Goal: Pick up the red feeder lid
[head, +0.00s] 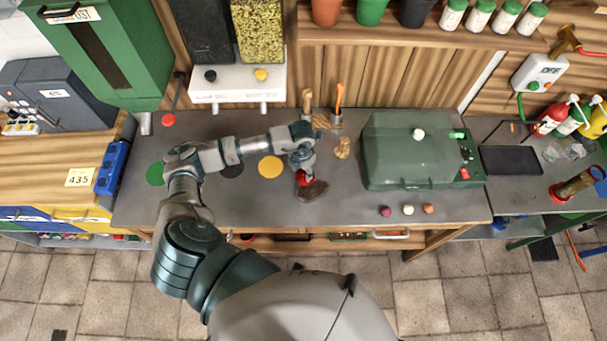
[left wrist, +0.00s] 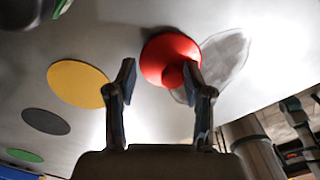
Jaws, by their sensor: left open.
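The red feeder lid (head: 303,179) shows as a small red shape just below my left gripper (head: 303,168) on the grey bench. In the left wrist view the lid (left wrist: 165,52) is a round red disc with a knob toward me. Nothing is held. The gripper hides part of the lid in the head view. My right gripper is not in view.
A dark grey patch (head: 313,192) lies beside the lid. Yellow (head: 270,167) and green (head: 155,173) discs lie to the left. A green lidded machine (head: 415,150) stands right, with small balls (head: 408,210) in front. A tool holder (head: 327,121) stands behind the gripper.

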